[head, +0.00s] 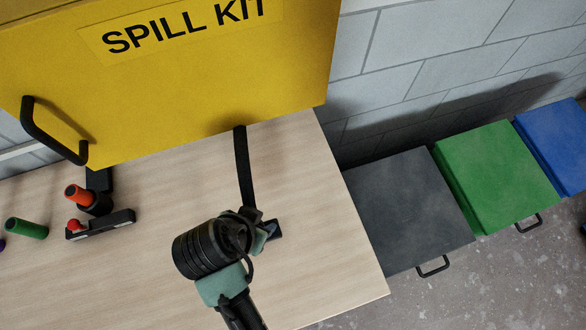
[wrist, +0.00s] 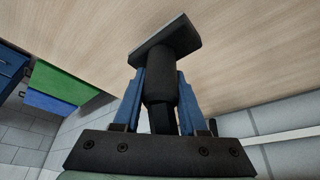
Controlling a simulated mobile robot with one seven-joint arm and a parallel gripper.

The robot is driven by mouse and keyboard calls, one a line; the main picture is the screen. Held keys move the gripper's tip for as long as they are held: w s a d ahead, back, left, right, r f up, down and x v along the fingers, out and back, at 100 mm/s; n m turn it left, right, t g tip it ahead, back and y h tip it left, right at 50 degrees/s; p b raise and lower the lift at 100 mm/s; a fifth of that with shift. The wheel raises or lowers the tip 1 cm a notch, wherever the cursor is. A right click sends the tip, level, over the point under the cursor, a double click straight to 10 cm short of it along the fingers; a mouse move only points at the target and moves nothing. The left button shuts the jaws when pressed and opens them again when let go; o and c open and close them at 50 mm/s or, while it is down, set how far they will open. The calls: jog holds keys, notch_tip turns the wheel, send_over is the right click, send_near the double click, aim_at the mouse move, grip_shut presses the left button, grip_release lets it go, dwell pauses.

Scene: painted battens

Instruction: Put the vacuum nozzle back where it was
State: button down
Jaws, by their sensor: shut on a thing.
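The vacuum nozzle (wrist: 160,85) is black, with a round body and a wide flat head (wrist: 165,45). In the wrist view my gripper (wrist: 160,88) is shut on its body, between two blue fingers. The flat head points away from my palm, toward the pale wood surface; I cannot tell whether it touches. In the head view my gripper (head: 262,232) is over the right part of the table, and a dark end of the nozzle (head: 276,230) shows beyond it. My wrist hides most of the nozzle there. No empty spot for the nozzle can be made out for sure.
A yellow spill kit cabinet (head: 200,75) overhangs the wooden table (head: 330,255). A black strip (head: 244,165) runs from below it toward my gripper. At left are a green cylinder (head: 27,228), an orange-topped piece (head: 78,196) and a black bar (head: 110,222). Grey (head: 410,210) and green (head: 495,175) boxes stand right.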

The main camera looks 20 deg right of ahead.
jog(key=w+d+p, duration=0.3)
jog(key=w+d, duration=0.7)
jog(key=shift+w+d, duration=0.35)
jog(key=shift+f+p, duration=0.65)
jog(key=shift+f, duration=1.1)
jog(key=shift+f, duration=0.2)
jog(key=shift+c, duration=2.3)
grip_release()
jog(key=shift+r, duration=0.1)
jog(key=v, duration=1.2)
jog(key=shift+r+b, duration=0.2)
jog(key=shift+b, duration=0.15)
jog(key=shift+d, duration=0.15)
